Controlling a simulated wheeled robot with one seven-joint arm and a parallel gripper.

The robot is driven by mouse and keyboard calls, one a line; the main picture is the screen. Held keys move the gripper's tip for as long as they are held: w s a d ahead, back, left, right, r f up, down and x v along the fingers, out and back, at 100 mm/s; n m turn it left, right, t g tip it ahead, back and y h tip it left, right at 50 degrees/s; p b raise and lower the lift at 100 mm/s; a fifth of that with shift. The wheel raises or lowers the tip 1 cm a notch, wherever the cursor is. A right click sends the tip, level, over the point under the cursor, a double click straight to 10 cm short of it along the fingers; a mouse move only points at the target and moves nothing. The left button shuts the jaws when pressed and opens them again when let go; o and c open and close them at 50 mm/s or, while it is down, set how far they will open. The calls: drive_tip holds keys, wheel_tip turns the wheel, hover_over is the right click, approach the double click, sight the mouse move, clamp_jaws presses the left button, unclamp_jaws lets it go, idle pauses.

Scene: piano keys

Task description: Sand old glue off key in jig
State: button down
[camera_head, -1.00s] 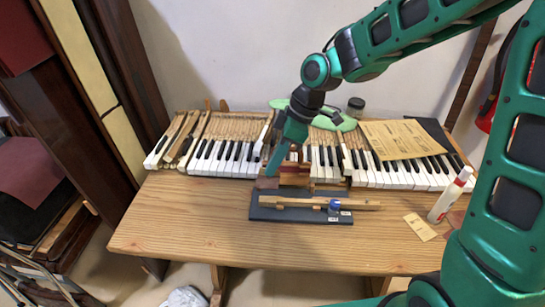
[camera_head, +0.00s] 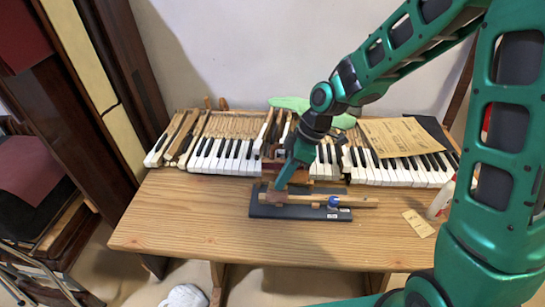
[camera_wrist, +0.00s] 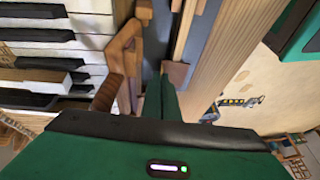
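The jig (camera_head: 300,212) is a dark flat board on the front middle of the table. A long wooden key (camera_head: 308,198) lies along it, with a blue piece (camera_head: 333,202) near its right end. My gripper (camera_head: 277,189) points down at the key's left end, shut on a small brown sanding block. The block (camera_head: 272,197) is at or on the key there; exact contact is hard to tell. In the wrist view the block (camera_wrist: 176,72) shows at the fingertips beside the pale wooden key (camera_wrist: 225,55). The glue cannot be made out.
A row of piano keys (camera_head: 225,158) spans the back of the table. A reddish wooden stand (camera_head: 300,165) is just behind the jig. Papers (camera_head: 395,138) lie on the right keys. A white bottle (camera_head: 440,202) and a small card (camera_head: 418,223) are at right. The front left table is clear.

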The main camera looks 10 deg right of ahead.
sight(273, 172)
drive_tip(key=shift+s+d, duration=0.15)
drive_tip(key=shift+d, duration=0.7)
drive_tip(key=shift+a, duration=0.1)
drive_tip(key=shift+w+a+f, duration=0.1)
drive_tip(key=shift+w+a, duration=0.1)
drive_tip(key=shift+a, duration=0.8)
drive_tip(key=shift+w+a, duration=0.15)
drive_tip(key=shift+a, duration=0.7)
drive_tip(key=r, duration=0.2)
drive_tip(key=shift+a+r, duration=0.25)
drive_tip(key=shift+r, duration=0.05)
drive_tip(key=shift+d+r, duration=0.2)
drive_tip(key=shift+r, duration=2.5)
